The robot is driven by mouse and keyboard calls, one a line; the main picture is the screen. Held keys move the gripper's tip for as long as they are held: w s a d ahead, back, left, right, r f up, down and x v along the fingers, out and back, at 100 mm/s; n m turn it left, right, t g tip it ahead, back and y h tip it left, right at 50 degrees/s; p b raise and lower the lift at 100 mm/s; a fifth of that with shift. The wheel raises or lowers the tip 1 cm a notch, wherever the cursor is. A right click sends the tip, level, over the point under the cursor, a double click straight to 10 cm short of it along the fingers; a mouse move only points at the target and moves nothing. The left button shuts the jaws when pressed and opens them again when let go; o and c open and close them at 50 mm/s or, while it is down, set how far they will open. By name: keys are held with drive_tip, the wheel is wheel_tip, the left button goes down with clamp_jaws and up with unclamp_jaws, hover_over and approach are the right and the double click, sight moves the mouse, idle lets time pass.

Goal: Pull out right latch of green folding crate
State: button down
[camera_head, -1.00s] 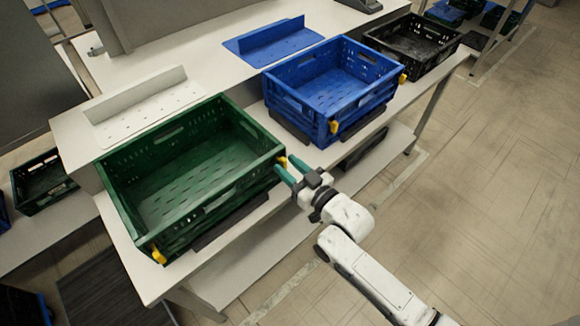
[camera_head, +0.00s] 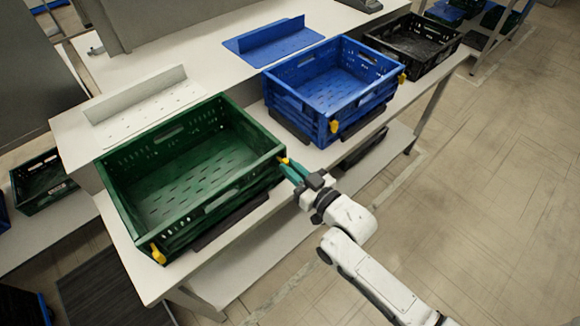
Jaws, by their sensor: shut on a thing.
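The green folding crate (camera_head: 205,208) stands open and upright on the white table at the left. Its right yellow latch (camera_head: 284,160) is at the front right corner. My gripper (camera_head: 288,168) is at that corner, with its green fingers closed together on the latch. Only a small part of the latch shows beyond the fingertips. The left yellow latch (camera_head: 158,252) is at the crate's front left corner and is in plain view.
A blue crate (camera_head: 335,110) with yellow latches stands to the right, and a black crate (camera_head: 410,48) beyond it. A white perforated panel (camera_head: 150,108) and a blue panel (camera_head: 275,44) lie behind. Open floor (camera_head: 490,200) is at the right.

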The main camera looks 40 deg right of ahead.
drive_tip(key=shift+s, duration=0.45)
drive_tip(key=c, duration=1.1)
unclamp_jaws()
drive_tip(key=shift+s+a+b, duration=0.15)
drive_tip(key=shift+s+b, duration=0.9)
drive_tip(key=shift+s, duration=4.35)
